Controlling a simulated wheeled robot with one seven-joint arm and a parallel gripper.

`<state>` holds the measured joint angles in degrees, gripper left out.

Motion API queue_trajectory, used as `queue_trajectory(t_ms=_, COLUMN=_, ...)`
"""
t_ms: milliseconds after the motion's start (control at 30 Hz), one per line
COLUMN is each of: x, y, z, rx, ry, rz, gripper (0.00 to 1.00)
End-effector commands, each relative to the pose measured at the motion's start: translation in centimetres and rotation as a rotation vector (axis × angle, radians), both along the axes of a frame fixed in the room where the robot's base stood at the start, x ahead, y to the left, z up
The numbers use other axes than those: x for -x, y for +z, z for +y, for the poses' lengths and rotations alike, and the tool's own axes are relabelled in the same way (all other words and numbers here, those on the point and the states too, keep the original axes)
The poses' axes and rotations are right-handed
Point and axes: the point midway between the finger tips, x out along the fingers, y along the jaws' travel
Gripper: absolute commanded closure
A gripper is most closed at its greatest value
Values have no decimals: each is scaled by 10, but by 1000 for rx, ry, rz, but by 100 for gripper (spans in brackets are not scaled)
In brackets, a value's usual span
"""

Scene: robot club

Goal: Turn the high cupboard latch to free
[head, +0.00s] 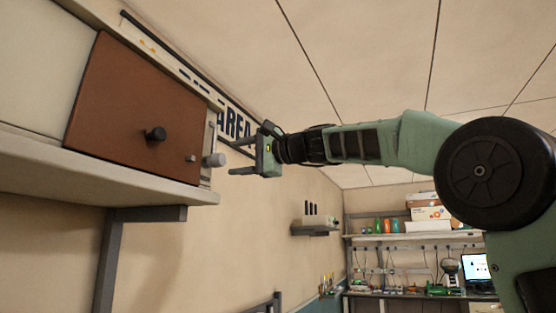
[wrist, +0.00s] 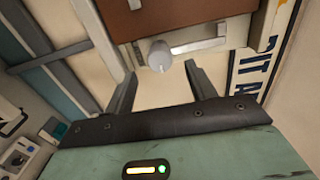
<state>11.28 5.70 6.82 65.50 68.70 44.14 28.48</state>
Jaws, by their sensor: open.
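The high cupboard has a red-brown door (head: 140,100) with a dark knob (head: 155,133). At its right edge is the latch, with a round light-grey knob (head: 214,160) and a pale bar that reaches upward in the head view. In the wrist view the latch knob (wrist: 160,54) is beyond the fingertips, with the bar (wrist: 200,43) reaching right. My gripper (head: 232,157) is open and empty, just right of the latch knob. In the wrist view my gripper (wrist: 160,71) has its fingers either side of the knob's line, apparently short of it.
A pale shelf (head: 110,176) runs under the cupboard on a grey bracket (head: 105,245). A lettered sign (head: 235,125) is on the wall behind my gripper. A small wall shelf (head: 315,230) and a workbench (head: 420,295) stand farther back.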

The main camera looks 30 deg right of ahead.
Motion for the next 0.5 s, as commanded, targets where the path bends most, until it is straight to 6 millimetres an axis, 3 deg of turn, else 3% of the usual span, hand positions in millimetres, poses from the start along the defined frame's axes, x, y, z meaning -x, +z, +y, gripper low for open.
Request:
queue_trajectory(t_ms=300, x=62, y=-5, z=-46, rx=0, ry=-5, rz=-2, gripper=44)
queue_trajectory(t_ms=500, x=90, y=-3, z=-66, rx=0, ry=-3, rz=0, gripper=44)
